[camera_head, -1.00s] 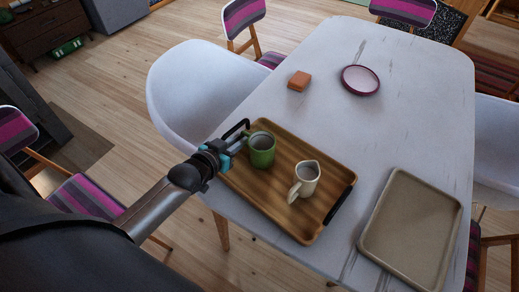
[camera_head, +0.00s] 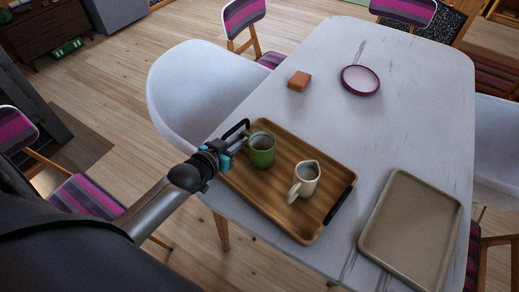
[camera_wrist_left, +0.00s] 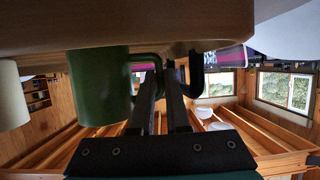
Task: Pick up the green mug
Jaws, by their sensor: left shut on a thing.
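The green mug (camera_head: 261,150) stands upright on the wooden tray (camera_head: 274,195), near the tray's far left end. My left gripper (camera_head: 239,144) reaches in from the left and is shut on the mug's handle. In the left wrist view the green mug (camera_wrist_left: 99,88) fills the left middle, and the gripper fingers (camera_wrist_left: 165,75) close around its handle. The mug appears to rest on the tray. My right gripper does not show in either view.
A cream jug (camera_head: 307,176) stands on the same tray, right of the mug. An empty beige tray (camera_head: 408,225) lies at the right. A brown block (camera_head: 299,81) and a purple-rimmed plate (camera_head: 360,80) sit farther back. The table's middle is clear.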

